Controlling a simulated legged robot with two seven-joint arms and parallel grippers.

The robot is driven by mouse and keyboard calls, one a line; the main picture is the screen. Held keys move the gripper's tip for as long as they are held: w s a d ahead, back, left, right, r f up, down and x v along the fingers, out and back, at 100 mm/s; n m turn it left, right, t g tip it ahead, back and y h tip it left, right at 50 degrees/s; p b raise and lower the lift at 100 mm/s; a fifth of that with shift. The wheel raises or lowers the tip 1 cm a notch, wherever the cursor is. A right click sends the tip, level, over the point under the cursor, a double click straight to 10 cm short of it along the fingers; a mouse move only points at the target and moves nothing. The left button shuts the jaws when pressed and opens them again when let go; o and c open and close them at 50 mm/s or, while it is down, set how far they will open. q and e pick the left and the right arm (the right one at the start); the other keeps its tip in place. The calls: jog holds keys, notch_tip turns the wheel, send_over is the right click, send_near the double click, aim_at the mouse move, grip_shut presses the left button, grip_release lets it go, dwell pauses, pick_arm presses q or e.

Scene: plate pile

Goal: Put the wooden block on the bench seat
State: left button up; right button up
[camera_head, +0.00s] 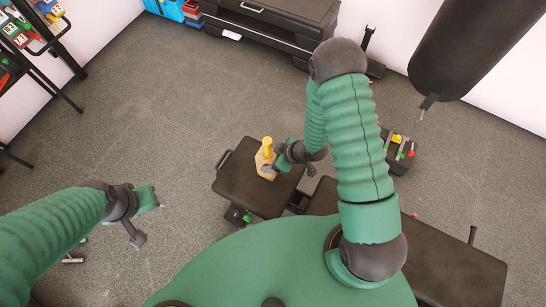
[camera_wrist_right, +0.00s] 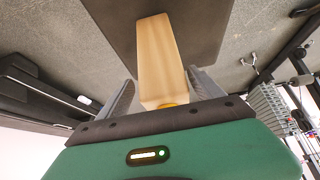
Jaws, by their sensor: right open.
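The wooden block (camera_head: 265,160) is pale and stands upright on the smaller dark bench pad, the bench seat (camera_head: 235,185). A yellow piece shows at its upper end in the head view. My right gripper (camera_head: 272,168) is at the block's right side and is open. In the right wrist view the block (camera_wrist_right: 158,50) lies between its two spread fingers (camera_wrist_right: 160,90), with the dark pad (camera_wrist_right: 210,25) behind it. Gaps show beside the block, so I see no firm hold. My left gripper (camera_head: 145,216) is open and empty above the floor at left.
A longer dark bench pad (camera_head: 450,265) extends to the lower right. A tray of small coloured items (camera_head: 398,148) stands behind the bench. A black punching bag (camera_head: 470,45) hangs at upper right. A dark cabinet (camera_head: 265,25) is at the back.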

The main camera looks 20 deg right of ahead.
jog(key=shift+a+r, duration=0.1)
jog(key=shift+a, duration=0.05)
jog(key=shift+r, duration=0.3)
jog(key=s+d+r+m+h+p, duration=0.2)
jog(key=d+r, duration=0.2)
jog(key=r, duration=0.5)
jog(key=s+d+r+m+h+p, duration=0.1)
jog(key=d+r+h, duration=0.15)
jog(key=r, duration=0.65)
jog(key=s+a+r+m+g+p, duration=0.1)
jog(key=s+a+r+m+p, duration=0.1)
jog(key=r, duration=0.5)
jog(key=s+a+r+m+g+p, duration=0.1)
jog(key=s+a+r+m+p, duration=0.1)
jog(key=s+r+p, duration=0.2)
notch_tip(320, 180, up, 3)
jog(key=shift+s+a+f+m+g+p, duration=0.1)
jog(key=shift+s+a+m+g+p, duration=0.05)
jog(key=shift+a+m+g+p, duration=0.25)
